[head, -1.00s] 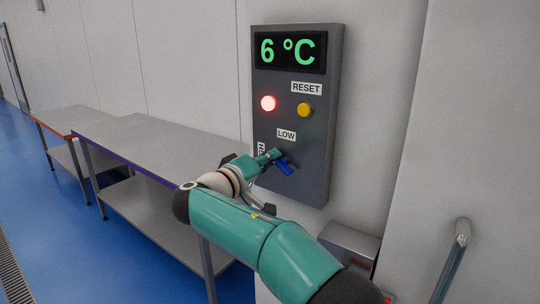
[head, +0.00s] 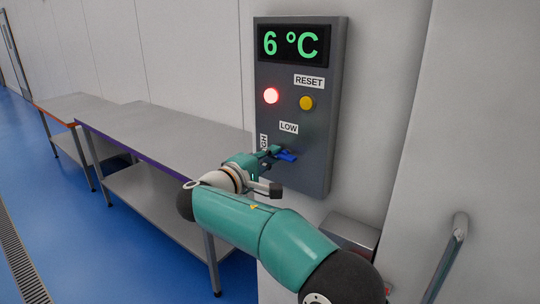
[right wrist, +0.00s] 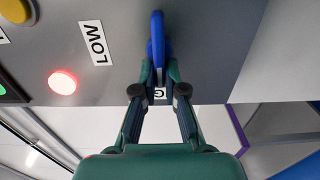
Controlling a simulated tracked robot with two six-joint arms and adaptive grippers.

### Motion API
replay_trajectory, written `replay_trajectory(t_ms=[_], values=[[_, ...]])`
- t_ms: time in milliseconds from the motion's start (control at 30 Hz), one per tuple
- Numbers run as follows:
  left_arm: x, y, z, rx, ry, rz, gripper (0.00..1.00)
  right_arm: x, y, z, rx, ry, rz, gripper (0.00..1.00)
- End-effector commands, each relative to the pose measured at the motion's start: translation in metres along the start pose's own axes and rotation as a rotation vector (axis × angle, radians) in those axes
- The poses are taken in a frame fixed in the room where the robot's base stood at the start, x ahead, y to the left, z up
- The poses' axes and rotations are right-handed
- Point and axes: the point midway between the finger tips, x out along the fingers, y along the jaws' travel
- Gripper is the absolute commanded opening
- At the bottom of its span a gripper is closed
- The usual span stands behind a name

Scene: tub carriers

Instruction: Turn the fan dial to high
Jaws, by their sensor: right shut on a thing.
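The blue fan dial (head: 287,156) is on the dark grey control panel (head: 318,170), below the LOW label (head: 289,128). The HIGH label (head: 264,142) stands at the panel's left edge, partly covered by my gripper. My right gripper (head: 270,153) comes from the left and is shut on the dial. In the right wrist view its fingertips (right wrist: 160,72) pinch the blue handle (right wrist: 157,36) from both sides, with the LOW label beside it. One letter of HIGH shows between the fingers. My left gripper is not in view.
The panel also carries a 6 °C display (head: 292,43), a lit red lamp (head: 271,96) and a yellow button (head: 306,103) under RESET. Steel tables (head: 165,135) stand to the left. A grey box (head: 350,233) and a metal rail (head: 447,258) are at lower right.

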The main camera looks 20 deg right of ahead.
Motion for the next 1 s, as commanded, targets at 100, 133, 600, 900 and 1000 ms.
replay_trajectory(t_ms=[100, 133, 600, 900, 1000], values=[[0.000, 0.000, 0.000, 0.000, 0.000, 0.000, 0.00, -0.002, -0.006, -0.003, -0.012, 0.006, -0.007, 0.00], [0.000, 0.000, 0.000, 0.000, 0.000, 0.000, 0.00, -0.002, -0.006, -0.003, -0.012, 0.006, -0.007, 0.00], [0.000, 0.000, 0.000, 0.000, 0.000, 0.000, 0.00, -0.001, -0.004, -0.001, -0.007, 0.003, -0.005, 0.35], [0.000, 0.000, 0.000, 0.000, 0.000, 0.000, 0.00, -0.009, -0.002, -0.001, -0.004, 0.003, -0.003, 0.35], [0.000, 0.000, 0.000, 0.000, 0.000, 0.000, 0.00, -0.023, -0.002, -0.001, -0.005, 0.005, -0.002, 0.35]])
